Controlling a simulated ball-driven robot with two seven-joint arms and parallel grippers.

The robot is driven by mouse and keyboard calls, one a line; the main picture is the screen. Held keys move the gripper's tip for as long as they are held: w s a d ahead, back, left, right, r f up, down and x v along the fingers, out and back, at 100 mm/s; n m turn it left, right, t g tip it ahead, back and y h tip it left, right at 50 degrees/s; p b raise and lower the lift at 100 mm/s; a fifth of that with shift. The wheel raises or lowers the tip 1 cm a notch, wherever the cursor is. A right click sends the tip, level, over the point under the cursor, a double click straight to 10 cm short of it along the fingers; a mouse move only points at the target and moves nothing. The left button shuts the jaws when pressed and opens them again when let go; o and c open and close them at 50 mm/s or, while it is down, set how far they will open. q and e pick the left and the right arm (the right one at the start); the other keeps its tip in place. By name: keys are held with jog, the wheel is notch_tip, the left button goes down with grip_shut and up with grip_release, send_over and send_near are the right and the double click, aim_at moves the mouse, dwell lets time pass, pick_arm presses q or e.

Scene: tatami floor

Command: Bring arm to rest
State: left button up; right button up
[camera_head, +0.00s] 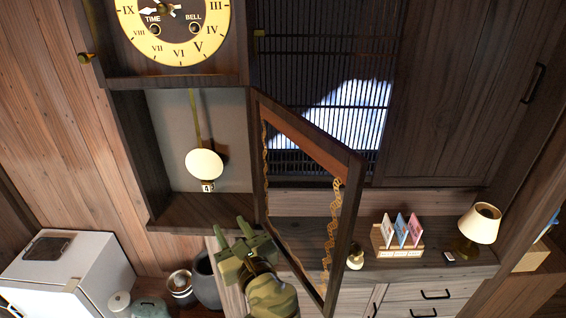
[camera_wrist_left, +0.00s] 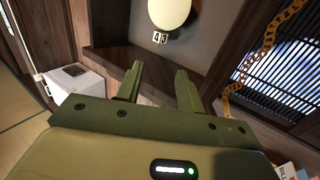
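My left gripper (camera_head: 244,234) is green and comes up from the bottom of the head view, below the clock case and left of its open door (camera_head: 350,206). In the left wrist view its two fingers (camera_wrist_left: 158,84) are apart with nothing between them. They point toward the lower part of the clock case (camera_wrist_left: 120,57). In the head view I cannot tell whether the gripper touches the case or the door. My right gripper is not in view.
A wall clock (camera_head: 178,54) with a pendulum (camera_head: 204,164) hangs above. A cabinet (camera_head: 455,268) at right bears a card holder (camera_head: 397,250) and a lamp (camera_head: 480,224). A white appliance (camera_head: 60,262) stands at lower left beside a dark pot (camera_head: 206,282).

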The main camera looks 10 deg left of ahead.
pick_arm(q)
jog(key=s+a+f+n+g+h, duration=0.3)
jog(key=s+a+f+n+h, duration=0.15)
jog(key=s+n, duration=0.5)
jog(key=s+a+f+n+g+h, duration=0.35)
jog(key=s+f+n, duration=0.25)
jog(key=s+n, duration=0.35)
jog(key=s+d+f+n+g+h+b, duration=0.15)
jog(key=f+b, duration=0.55)
jog(key=f, duration=1.2)
jog(key=s+d+f+g+h+b, duration=0.1)
jog(key=d+f+h+b, duration=0.35)
jog(key=f, duration=1.45)
jog(key=s+f+n+g+b, duration=0.1)
jog(key=s+f+b, duration=0.6)
jog(key=f, duration=0.8)
jog(key=s+a+f+n+g+y+b, duration=0.1)
jog(key=s+f+n+g+b, duration=0.1)
jog(key=s+f+b, duration=0.5)
jog(key=s+f, duration=0.6)
jog(key=f, duration=0.2)
jog(key=shift+s+a, duration=0.25)
jog(key=shift+s, duration=0.1)
